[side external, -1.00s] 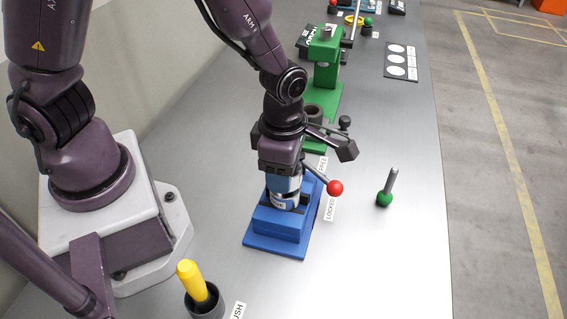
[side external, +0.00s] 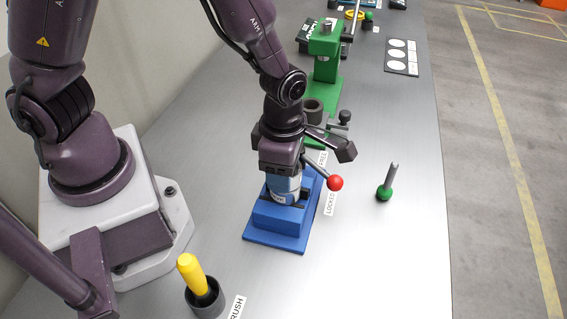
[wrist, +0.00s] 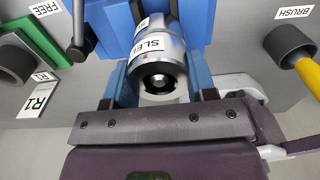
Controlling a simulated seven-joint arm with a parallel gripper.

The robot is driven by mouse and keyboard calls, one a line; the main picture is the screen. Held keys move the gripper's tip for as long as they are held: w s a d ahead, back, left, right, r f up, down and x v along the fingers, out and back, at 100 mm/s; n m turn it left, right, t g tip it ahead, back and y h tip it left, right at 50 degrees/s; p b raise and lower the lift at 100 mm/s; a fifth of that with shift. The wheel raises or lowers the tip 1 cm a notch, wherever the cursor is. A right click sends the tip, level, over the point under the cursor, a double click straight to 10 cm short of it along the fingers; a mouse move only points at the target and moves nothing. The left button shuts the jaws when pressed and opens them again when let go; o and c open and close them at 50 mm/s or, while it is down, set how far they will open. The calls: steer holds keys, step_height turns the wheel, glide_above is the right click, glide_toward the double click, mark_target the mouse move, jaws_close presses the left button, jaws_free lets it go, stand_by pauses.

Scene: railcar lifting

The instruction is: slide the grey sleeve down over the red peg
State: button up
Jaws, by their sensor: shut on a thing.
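My gripper (side external: 284,184) points down over a blue fixture (side external: 278,219). In the wrist view its blue fingers (wrist: 160,84) stand on either side of the grey sleeve (wrist: 157,48) and are shut on it. The sleeve is a shiny cylinder with a white label and a dark open end facing the camera. In the side view the sleeve (side external: 284,190) is partly covered by the fingers, and its lower end is at the top of the blue fixture. I cannot tell how far it sits in the fixture. The red peg cannot be seen in either view.
A lever with a red ball (side external: 335,183) sticks out right of the fixture, close to my gripper. A green-based pin (side external: 386,186) stands further right. A dark cup with a yellow-handled brush (side external: 193,275) is in front. A green stand (side external: 325,55) is behind. Bare table lies front right.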

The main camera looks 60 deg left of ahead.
steer(key=o, duration=1.2)
